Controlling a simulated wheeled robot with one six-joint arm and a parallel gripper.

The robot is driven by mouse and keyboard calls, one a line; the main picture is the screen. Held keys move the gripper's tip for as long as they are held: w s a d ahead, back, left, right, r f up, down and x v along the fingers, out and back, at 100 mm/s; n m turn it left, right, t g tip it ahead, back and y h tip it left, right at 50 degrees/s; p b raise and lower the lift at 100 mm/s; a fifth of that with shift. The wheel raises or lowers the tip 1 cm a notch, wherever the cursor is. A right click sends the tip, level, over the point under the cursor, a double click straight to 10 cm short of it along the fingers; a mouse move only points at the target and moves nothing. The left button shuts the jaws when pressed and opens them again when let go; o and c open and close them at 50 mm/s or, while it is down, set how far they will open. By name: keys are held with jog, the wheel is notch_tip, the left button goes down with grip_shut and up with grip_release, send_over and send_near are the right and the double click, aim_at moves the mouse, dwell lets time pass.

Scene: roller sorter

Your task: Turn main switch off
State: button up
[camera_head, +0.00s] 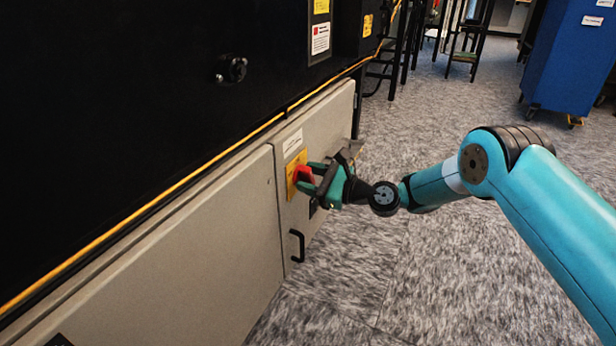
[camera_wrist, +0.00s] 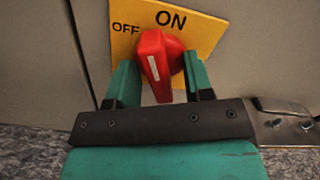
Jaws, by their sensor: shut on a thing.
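The main switch is a red rotary handle (camera_head: 304,175) on a yellow plate (camera_head: 292,163) on the grey cabinet door. In the wrist view the red handle (camera_wrist: 157,62) stands in front of the yellow plate (camera_wrist: 205,25), which reads OFF at the left and ON at the top. The white line on the handle runs nearly upright, tilted slightly left at its top. My gripper (camera_head: 312,178) is at the switch, its green fingers on either side of the handle. In the wrist view my gripper (camera_wrist: 160,82) is shut on the handle.
A black door handle (camera_head: 297,246) sits below the switch. A metal latch (camera_wrist: 290,122) is right of my gripper in the wrist view. A yellow cable (camera_head: 180,185) runs along the cabinet top. A blue bin (camera_head: 570,60) stands far right. The grey floor right of the cabinet is open.

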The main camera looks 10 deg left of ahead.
jog(key=n, duration=0.2)
jog(key=n+b, duration=0.1)
jog(key=n, duration=0.4)
jog(key=shift+a+r+b, duration=0.1)
jog(key=shift+a+b, duration=0.2)
jog(key=shift+a, duration=0.05)
jog(key=n+b, duration=0.2)
jog(key=n, duration=0.4)
jog(key=shift+r+n, duration=0.1)
jog(key=shift+n, duration=0.7)
grip_shut()
jog(key=o, duration=0.8)
grip_release()
jog(key=shift+s+d, duration=0.25)
jog(key=shift+d, duration=0.3)
jog(key=v, duration=0.2)
jog(key=shift+d+p, duration=0.3)
jog(key=shift+d, duration=0.05)
jog(key=shift+p+v, duration=0.35)
jog(key=shift+v, duration=1.35)
